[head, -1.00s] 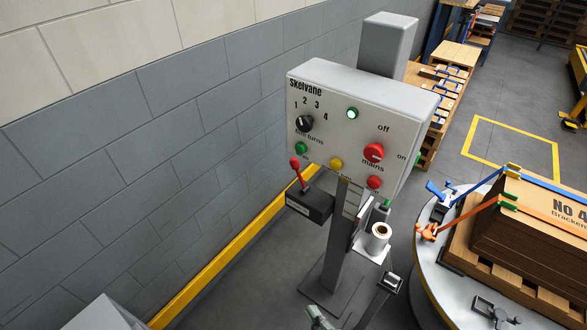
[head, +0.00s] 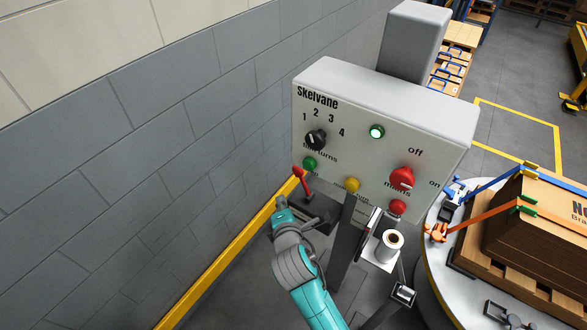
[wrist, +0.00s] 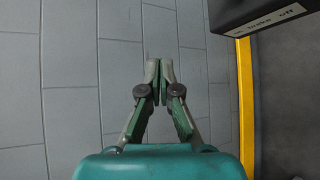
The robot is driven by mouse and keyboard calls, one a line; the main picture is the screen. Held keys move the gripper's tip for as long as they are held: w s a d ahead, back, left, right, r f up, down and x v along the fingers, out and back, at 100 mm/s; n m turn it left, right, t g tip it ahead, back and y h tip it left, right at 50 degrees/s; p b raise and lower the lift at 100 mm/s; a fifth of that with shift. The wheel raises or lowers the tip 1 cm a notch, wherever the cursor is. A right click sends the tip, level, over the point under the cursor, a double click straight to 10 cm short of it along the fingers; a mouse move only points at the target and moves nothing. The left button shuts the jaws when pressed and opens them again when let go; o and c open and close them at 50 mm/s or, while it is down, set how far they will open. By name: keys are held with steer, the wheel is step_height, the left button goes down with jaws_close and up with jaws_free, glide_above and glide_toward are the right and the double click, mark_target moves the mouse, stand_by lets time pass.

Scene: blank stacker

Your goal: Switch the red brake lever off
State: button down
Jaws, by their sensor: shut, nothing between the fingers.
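The red brake lever (head: 301,180) stands up from a dark box (head: 322,217) under the left of the control panel, with its knob leaning left in the head view. In the wrist view the box (wrist: 232,12) is at the top right, with a label reading on, brake, off; the lever itself is out of that view. My gripper (wrist: 159,72) is shut and empty, left of the box in the wrist view, in front of the grey wall.
A label roll (head: 393,240) sits right of the post. A round turntable (head: 432,265) with a strapped load stands at right.

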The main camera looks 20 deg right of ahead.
mark_target(304, 183)
steer(key=shift+w+d+r, duration=0.1)
steer(key=shift+w+r, duration=0.3)
steer(key=shift+w, duration=0.35)
steer(key=w+d+f, duration=0.1)
steer(key=w+d, duration=0.4)
steer(key=w, duration=0.2)
steer(key=shift+w+d+f, duration=0.15)
steer(key=shift+w+f, duration=0.15)
steer(key=shift+f, duration=0.1)
stand_by(0.4)
